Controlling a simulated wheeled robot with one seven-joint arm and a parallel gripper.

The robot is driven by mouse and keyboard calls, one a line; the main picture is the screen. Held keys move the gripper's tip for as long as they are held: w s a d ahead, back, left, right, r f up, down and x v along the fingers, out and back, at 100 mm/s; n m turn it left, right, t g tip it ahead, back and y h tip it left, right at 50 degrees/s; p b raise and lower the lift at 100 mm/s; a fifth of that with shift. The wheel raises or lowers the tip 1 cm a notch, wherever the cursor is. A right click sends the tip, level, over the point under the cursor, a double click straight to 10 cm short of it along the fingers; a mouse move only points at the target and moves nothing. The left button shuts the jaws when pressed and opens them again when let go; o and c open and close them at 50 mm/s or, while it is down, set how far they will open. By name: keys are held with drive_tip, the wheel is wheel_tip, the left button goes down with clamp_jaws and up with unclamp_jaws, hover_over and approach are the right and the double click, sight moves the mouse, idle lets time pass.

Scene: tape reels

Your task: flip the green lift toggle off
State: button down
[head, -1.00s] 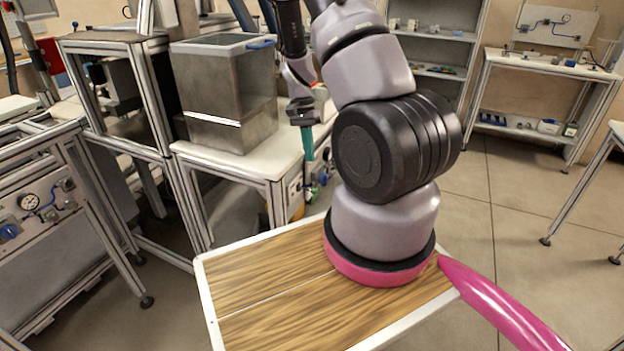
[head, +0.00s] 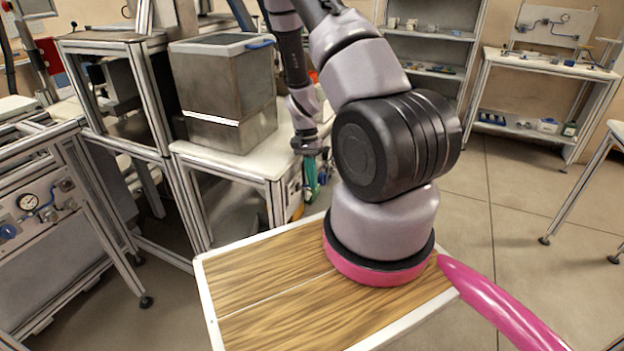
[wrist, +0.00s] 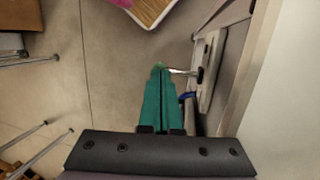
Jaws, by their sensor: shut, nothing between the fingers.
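The green lift toggle shows in the wrist view as a thin metal lever (wrist: 182,71) with a small green tip, sticking out to the left from a dark base on an upright panel (wrist: 210,75). Its green tip is right at my fingertips and partly hidden by them; I cannot tell whether they touch. My gripper (wrist: 159,70) has teal fingers, closed together with nothing between them. In the head view my gripper (head: 311,196) points down beside the right end of the white-topped bench (head: 258,160); the toggle cannot be made out there.
A blue part (wrist: 187,96) sits on the panel close to the right of my fingers. A grey metal box (head: 222,95) stands on the bench. A wood-topped surface (head: 265,275) is in front. Open floor (head: 500,200) lies to the right.

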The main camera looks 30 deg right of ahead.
drive_tip(key=shift+s+d+f+t+y, duration=0.3)
drive_tip(key=shift+f+t+y, duration=0.2)
drive_tip(key=shift+t, duration=0.1)
drive_tip(key=shift+s+f, duration=0.2)
drive_tip(key=shift+f, duration=0.5)
drive_tip(key=shift+d, duration=0.1)
drive_tip(key=shift+r, duration=0.15)
drive_tip(key=shift+v, duration=0.8)
drive_tip(key=s+d+v, duration=0.2)
drive_tip(key=v, duration=1.1)
drive_tip(key=shift+s+r, duration=0.25)
drive_tip(key=shift+s, duration=0.1)
